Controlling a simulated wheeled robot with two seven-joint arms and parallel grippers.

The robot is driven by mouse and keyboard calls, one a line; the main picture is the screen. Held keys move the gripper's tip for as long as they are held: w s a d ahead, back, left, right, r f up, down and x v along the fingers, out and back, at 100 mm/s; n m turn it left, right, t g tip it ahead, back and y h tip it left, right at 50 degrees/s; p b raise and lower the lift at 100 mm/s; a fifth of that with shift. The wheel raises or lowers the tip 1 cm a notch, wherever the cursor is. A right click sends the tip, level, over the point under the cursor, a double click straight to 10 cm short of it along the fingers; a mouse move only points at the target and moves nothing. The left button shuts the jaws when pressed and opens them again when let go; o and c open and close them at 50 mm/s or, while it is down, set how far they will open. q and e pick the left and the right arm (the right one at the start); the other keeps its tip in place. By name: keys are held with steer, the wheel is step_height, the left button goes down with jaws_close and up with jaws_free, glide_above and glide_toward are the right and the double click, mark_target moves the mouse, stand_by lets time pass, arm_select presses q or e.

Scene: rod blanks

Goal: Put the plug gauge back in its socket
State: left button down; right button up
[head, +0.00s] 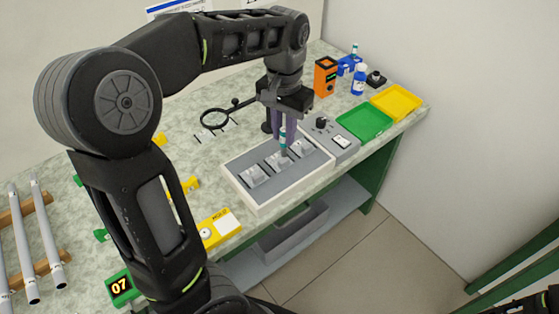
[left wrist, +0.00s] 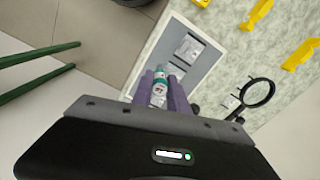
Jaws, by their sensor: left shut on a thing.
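The plug gauge (head: 283,141), with a teal and white handle, is between the purple fingers of my left gripper (head: 284,146), which is shut on it. The gauge hangs roughly upright over the grey tray with a pale rim (head: 262,206), at the middle socket block (head: 276,161). I cannot tell whether its lower end is in the socket or just above it. In the left wrist view the labelled handle (left wrist: 159,93) shows between the fingers, and one socket block (left wrist: 188,48) shows beyond. My right gripper is not in view.
A grey control box (head: 333,136) adjoins the tray. Green (head: 365,122) and yellow (head: 396,101) trays, an orange box (head: 325,77) and a blue bottle (head: 358,80) stand farther right. A black ring stand (head: 214,118) is behind; rods (head: 48,235) lie at left.

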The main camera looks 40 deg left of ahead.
mark_target(284, 150)
arm_select(q)
step_height(284, 150, down, 6)
steer(key=shift+f, duration=0.1)
steer(key=shift+f+p, duration=0.4)
steer(key=shift+f, duration=1.4)
steer(key=shift+f, duration=0.2)
steer(key=c, duration=1.3)
jaws_free()
steer(key=shift+r, duration=0.2)
step_height(284, 150, up, 12)
steer(key=shift+r+b, duration=0.1)
steer(key=shift+b, duration=0.5)
